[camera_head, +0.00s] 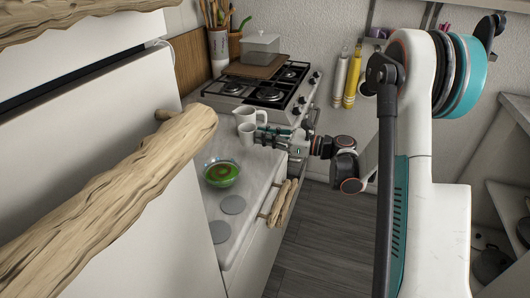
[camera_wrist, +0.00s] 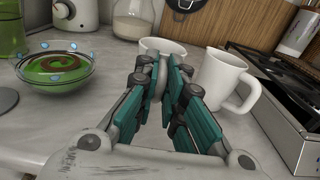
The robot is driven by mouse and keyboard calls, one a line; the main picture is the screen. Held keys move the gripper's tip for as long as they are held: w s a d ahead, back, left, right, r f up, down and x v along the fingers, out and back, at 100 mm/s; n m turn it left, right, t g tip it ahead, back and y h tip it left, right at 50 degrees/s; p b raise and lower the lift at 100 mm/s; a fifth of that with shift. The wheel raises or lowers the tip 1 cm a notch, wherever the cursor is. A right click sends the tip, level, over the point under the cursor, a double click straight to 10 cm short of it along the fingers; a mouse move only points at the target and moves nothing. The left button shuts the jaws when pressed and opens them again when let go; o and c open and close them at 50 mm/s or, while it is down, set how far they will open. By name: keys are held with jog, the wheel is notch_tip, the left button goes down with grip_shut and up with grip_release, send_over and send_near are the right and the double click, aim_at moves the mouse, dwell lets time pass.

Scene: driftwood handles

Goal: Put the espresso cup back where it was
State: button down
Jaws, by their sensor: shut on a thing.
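The espresso cup appears to be the small white cup (camera_head: 247,132) at the counter's right edge in the head view. In the wrist view its pale rim (camera_wrist: 163,45) shows just beyond my fingertips, and my fingers hide most of its body. My gripper (camera_head: 262,132) reaches in from the right and is shut on this cup; its teal fingers (camera_wrist: 164,75) are close together in the wrist view. I cannot tell whether the cup's base touches the counter. A taller white mug with a handle (camera_wrist: 222,80) stands close on the right of my fingers.
A glass bowl of green soup (camera_head: 221,174) and flat grey discs (camera_head: 233,204) are on the counter (camera_head: 262,165). A gas stove (camera_head: 268,92) stands behind. A jar (camera_wrist: 133,20) shows beyond the cup. A large driftwood handle (camera_head: 110,200) fills the left foreground.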

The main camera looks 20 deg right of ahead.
jog(key=shift+f+b, duration=0.85)
jog(key=shift+f, duration=1.35)
jog(key=shift+f, duration=0.1)
jog(key=c, duration=1.7)
grip_release()
jog(key=shift+d, duration=0.15)
jog(key=p+v, duration=0.3)
jog(key=v, duration=0.8)
jog(key=shift+s+d+p, duration=0.25)
jog(key=shift+s+p, duration=0.1)
jog(key=shift+p, duration=0.05)
